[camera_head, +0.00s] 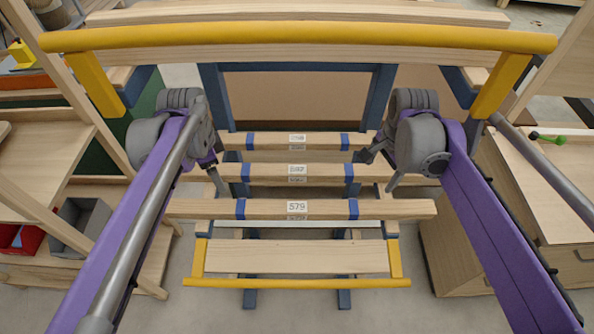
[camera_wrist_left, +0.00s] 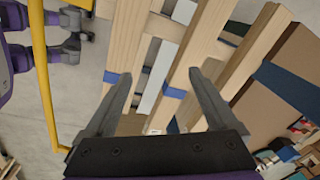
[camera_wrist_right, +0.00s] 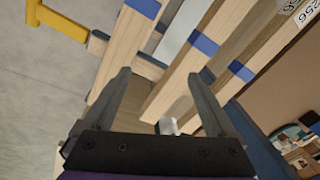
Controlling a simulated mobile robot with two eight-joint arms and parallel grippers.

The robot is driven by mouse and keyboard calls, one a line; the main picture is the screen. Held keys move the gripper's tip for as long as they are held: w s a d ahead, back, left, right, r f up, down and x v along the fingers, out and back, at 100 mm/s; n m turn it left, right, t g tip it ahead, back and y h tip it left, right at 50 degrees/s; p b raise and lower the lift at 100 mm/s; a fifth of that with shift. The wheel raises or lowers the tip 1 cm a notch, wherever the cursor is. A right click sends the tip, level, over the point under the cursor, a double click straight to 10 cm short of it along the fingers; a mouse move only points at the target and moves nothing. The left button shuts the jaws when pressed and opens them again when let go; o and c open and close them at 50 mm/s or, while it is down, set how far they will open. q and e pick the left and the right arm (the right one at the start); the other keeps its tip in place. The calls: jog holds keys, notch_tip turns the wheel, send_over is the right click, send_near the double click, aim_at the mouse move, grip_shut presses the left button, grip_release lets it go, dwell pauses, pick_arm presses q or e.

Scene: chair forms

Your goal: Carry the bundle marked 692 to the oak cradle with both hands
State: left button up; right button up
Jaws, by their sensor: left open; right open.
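Three pale wood bundles with blue straps lie across a blue-legged rack. The front one (camera_head: 380,209) is labelled 579. The middle one (camera_head: 325,171) and the back one (camera_head: 270,140) have labels too small to read surely, so I cannot tell which is 692. My left gripper (camera_head: 214,174) is open at the middle bundle's left end; its fingers (camera_wrist_left: 162,80) straddle a strapped bundle in the left wrist view. My right gripper (camera_head: 380,170) is open at the right end; its fingers (camera_wrist_right: 159,75) also show in the right wrist view. I cannot tell which stand is the oak cradle.
A yellow-edged wooden shelf (camera_head: 297,256) stands below the front bundle. A grey bin (camera_head: 82,226) is at left, a wooden cabinet (camera_head: 540,205) at right. Grey floor shows around the rack.

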aim_at(221, 169)
pick_arm(q)
jog(key=w+m, duration=0.1)
jog(key=w, duration=0.1)
jog(key=w+m, duration=0.1)
jog(key=w+m+g, duration=0.1)
jog(key=w+m, duration=0.1)
jog(key=shift+w+a+f, duration=0.15)
jog(key=shift+w+a, duration=0.2)
jog(key=shift+a, duration=0.05)
pick_arm(e)
jog(key=w+m, duration=0.1)
jog(key=w, duration=0.1)
jog(key=w+m, duration=0.1)
jog(key=w+d+m+g, duration=0.1)
jog(key=w+m, duration=0.1)
jog(key=shift+w+d+f, duration=0.1)
jog(key=shift+w+f, duration=0.05)
jog(key=shift+w, duration=0.15)
pick_arm(q)
jog(key=shift+w+a+f+m, duration=0.1)
jog(key=shift+w+a+m, duration=0.05)
jog(key=shift+w+m, duration=0.4)
pick_arm(e)
jog(key=shift+w+f+m, duration=0.15)
jog(key=shift+w+m, duration=0.3)
jog(key=shift+m, duration=0.15)
pick_arm(q)
jog(key=shift+s, duration=0.1)
